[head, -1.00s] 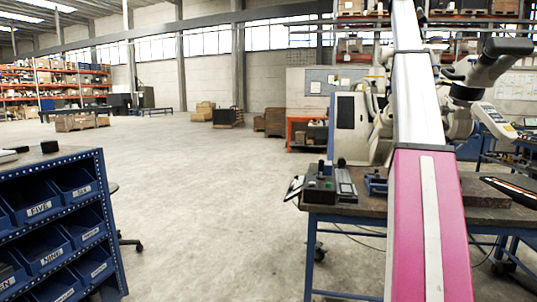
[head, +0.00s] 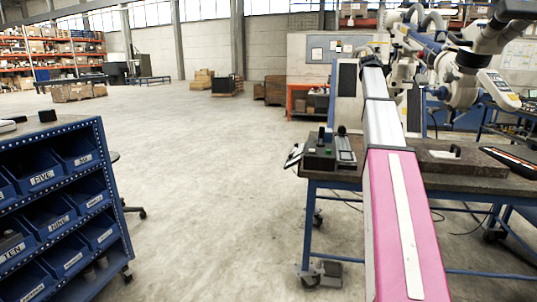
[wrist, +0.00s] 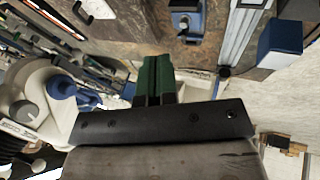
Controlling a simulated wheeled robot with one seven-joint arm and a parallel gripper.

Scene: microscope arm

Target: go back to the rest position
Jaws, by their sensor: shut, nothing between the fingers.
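My gripper's two green fingers (wrist: 153,78) show in the middle of the wrist view, closed together with nothing between them. They point toward the upper part of that view, with a brown bench surface (wrist: 135,22) behind them. In the head view, my pink and silver arm (head: 402,215) reaches away from the lower right. Its far end is near other machinery, and I cannot make out the gripper there.
A blue bin rack (head: 60,215) stands left. Floor (head: 220,170) between is clear.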

